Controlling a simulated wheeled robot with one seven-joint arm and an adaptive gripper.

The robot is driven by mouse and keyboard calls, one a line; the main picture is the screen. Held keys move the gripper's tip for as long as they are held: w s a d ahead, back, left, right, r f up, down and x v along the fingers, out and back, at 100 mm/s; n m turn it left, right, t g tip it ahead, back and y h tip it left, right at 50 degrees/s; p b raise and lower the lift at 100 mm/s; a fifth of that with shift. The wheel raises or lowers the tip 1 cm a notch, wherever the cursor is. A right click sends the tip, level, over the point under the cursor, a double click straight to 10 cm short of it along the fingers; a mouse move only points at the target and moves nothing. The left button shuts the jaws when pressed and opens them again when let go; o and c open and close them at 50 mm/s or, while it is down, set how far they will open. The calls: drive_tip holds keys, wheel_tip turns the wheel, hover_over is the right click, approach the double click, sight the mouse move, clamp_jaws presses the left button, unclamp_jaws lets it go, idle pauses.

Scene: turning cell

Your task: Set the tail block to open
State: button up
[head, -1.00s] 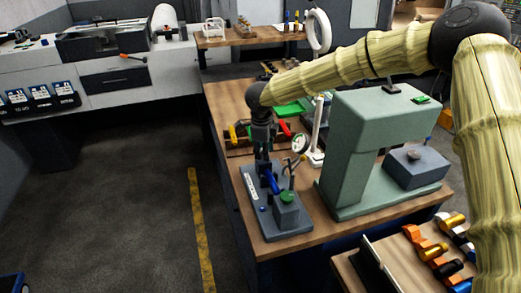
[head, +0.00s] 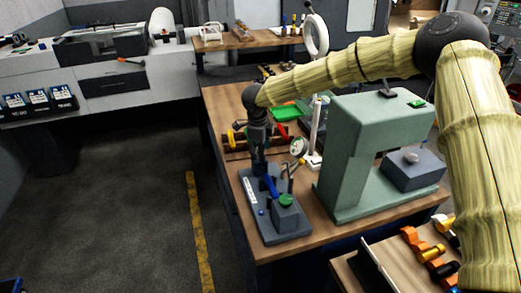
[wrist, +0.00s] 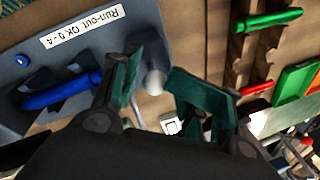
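The grey bench fixture (head: 296,238) stands on the wooden bench, with a blue rod (head: 271,186) and a grey block with a green top (head: 286,200) at its near end. I cannot tell for sure which part is the tail block. My gripper (head: 260,170) points down at the fixture's far end. In the wrist view, the fixture (wrist: 78,12) carries a "Run-out" label and the blue rod (wrist: 62,92). My gripper (wrist: 157,85) has its green-padded fingers apart, with a pale round knob (wrist: 155,82) between them. What lies under the knob is hidden.
A green machine (head: 345,150) stands close on the fixture's right. A green tray (head: 287,112) lies farther back. Open floor with a yellow line (head: 198,230) is on the left.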

sight(258, 161)
drive_tip(key=shift+a, duration=0.2)
wheel_tip(258, 161, up, 12)
drive_tip(key=s, duration=0.2)
drive_tip(key=shift+a+f, duration=0.15)
drive_tip(key=shift+a, duration=0.25)
drive_tip(key=shift+s, duration=0.1)
